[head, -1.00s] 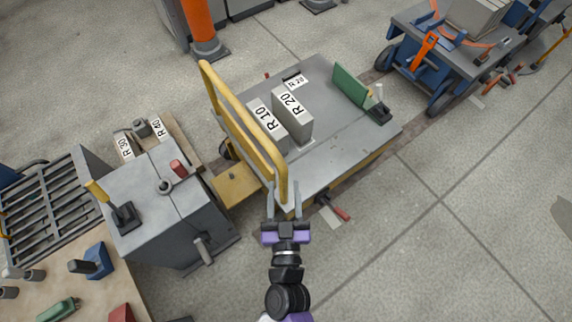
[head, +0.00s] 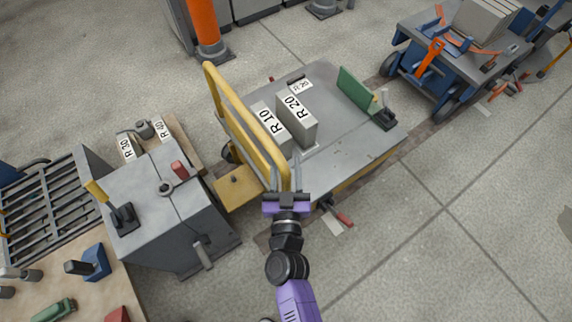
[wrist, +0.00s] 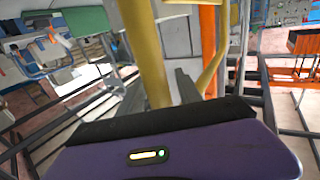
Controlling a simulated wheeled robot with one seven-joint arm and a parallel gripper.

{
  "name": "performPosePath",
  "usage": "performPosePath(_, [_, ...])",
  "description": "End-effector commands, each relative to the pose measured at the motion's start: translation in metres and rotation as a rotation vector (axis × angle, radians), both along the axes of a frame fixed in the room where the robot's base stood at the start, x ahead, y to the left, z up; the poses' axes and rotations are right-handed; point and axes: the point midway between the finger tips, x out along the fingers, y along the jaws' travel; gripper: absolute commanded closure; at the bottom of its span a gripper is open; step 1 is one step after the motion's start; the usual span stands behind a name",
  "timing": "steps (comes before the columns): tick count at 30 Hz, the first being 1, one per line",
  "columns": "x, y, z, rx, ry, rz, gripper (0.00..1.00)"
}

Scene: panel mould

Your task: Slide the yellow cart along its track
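The yellow cart has a grey deck (head: 345,135) with yellow edges. It stands on a dark floor track. Its yellow handle rail (head: 240,115) rises along the left side. My gripper (head: 283,172) is at the near end of this rail, its two grey fingers spread apart. The rail's near post lies between the fingers in the head view. In the wrist view the yellow post (wrist: 146,50) stands close in front of my gripper (wrist: 160,92), between the fingers. I cannot tell whether the fingers touch it. The post's lower part is hidden by my gripper.
Blocks marked R 10 (head: 268,125) and R 20 (head: 297,120) and a green plate (head: 355,90) stand on the deck. A grey machine box (head: 165,210) is left of the cart. A blue cart (head: 455,60) stands beyond it at upper right. Right-hand floor is clear.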

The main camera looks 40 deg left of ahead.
Motion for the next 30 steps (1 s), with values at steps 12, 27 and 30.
performPosePath(12, [-0.0002, -0.0002, 0.0, 0.0, 0.0, 0.0, 1.0])
performPosePath(27, [-0.0004, -0.0003, -0.0001, 0.0, 0.0, 0.0, 1.0])
performPosePath(30, [-0.0004, -0.0003, -0.0001, 0.0, 0.0, 0.0, 1.0])
